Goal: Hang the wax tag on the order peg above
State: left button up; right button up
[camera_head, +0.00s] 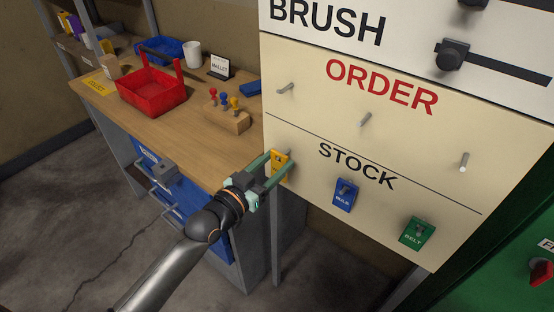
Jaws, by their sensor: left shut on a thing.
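A yellow tag (279,160) is at the left end of the STOCK row on the cream board; its lettering is too small to read. My left gripper (274,168) comes from the lower left and is shut on this yellow tag. The fingers partly cover the tag, and I cannot tell whether it still hangs on its stock peg. In the ORDER row above, a bare order peg (285,88) sticks out above the yellow tag. A middle order peg (365,119) and a right order peg (464,162) are bare too. My right gripper is not in view.
A blue tag (344,196) and a green tag (416,234) hang in the STOCK row to the right. A workbench (190,135) stands left of the board with a red basket (150,92) and a wooden block of colored pegs (228,118). A slider knob (452,55) juts out above ORDER.

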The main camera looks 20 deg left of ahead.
pick_arm(q)
jog(key=shift+p+v, duration=0.5)
jog(key=shift+v, duration=0.85)
jog(key=shift+s, duration=0.1)
jog(key=p+v, duration=0.2)
jog(key=v, duration=0.5)
jog(key=shift+r, duration=0.1)
dwell(1.0)
